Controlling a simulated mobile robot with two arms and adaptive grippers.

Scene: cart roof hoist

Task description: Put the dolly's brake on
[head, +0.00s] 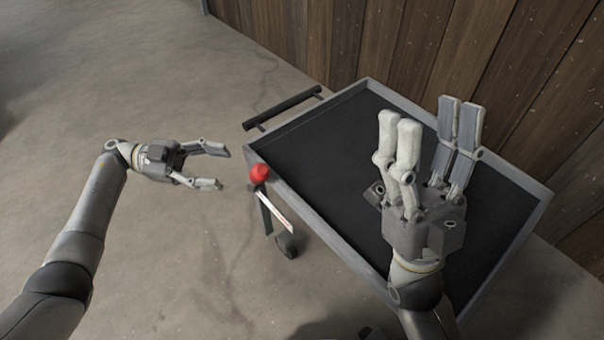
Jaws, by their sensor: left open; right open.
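The dolly (327,240) is a grey-rimmed cart with an empty black tray top, standing right of centre. A red knob (258,174) sits at its near left corner, on top of what looks like the brake lever. A pale strip (274,208) slants down beside a dark leg just below the knob. My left gripper (221,168) is open and empty, a short way left of the red knob with its fingers pointing towards it, not touching. My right gripper (431,128) is open and empty above the tray, its fingers pointing up and away, hiding part of the tray.
A dark push handle (282,108) sticks out from the dolly's left end. A caster wheel (287,246) shows below the near corner. A wooden plank wall (370,45) stands close behind the dolly. The concrete floor (150,80) to the left is clear.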

